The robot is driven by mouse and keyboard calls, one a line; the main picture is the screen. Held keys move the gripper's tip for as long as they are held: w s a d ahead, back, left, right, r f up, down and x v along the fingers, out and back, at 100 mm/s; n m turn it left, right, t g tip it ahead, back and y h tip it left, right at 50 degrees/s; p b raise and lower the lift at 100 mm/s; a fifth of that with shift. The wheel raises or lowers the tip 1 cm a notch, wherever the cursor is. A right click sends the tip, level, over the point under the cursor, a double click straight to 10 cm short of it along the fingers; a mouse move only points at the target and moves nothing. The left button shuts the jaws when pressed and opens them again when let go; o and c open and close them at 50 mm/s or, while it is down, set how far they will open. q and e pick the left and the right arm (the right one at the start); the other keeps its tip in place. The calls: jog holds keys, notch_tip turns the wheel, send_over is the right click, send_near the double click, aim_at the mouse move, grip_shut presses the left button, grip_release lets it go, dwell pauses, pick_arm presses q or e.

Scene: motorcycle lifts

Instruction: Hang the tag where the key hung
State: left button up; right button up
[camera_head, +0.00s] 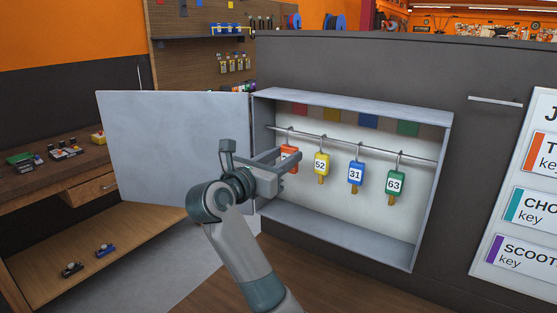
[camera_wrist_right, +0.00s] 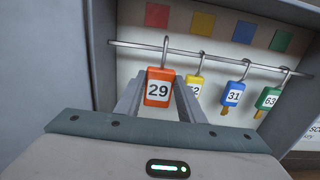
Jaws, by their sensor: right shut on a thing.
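The orange key numbered 29 (camera_head: 290,152) is at the left end of the rail in the open key cabinet; it also shows in the wrist view (camera_wrist_right: 159,87). Its hook is up at the rail (camera_head: 350,146); I cannot tell whether the hook bears on it. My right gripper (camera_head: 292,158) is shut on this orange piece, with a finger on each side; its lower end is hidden. The yellow key 52 (camera_head: 321,164), blue key 31 (camera_head: 356,174) and green key 63 (camera_head: 395,183) hang to its right. No separate loose tag is visible. My left gripper is out of view.
The cabinet door (camera_head: 170,145) stands open to the left, close behind my right arm. Colored squares mark the cabinet's back wall above the rail. A job board (camera_head: 520,190) is at the right edge. A wooden workbench (camera_head: 55,175) with small parts stands at the left.

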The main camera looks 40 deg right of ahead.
aim_at(288, 154)
jog(key=shift+x, duration=2)
jog(key=shift+f+b, duration=0.55)
jog(key=shift+d, duration=0.1)
jog(key=o, duration=1.1)
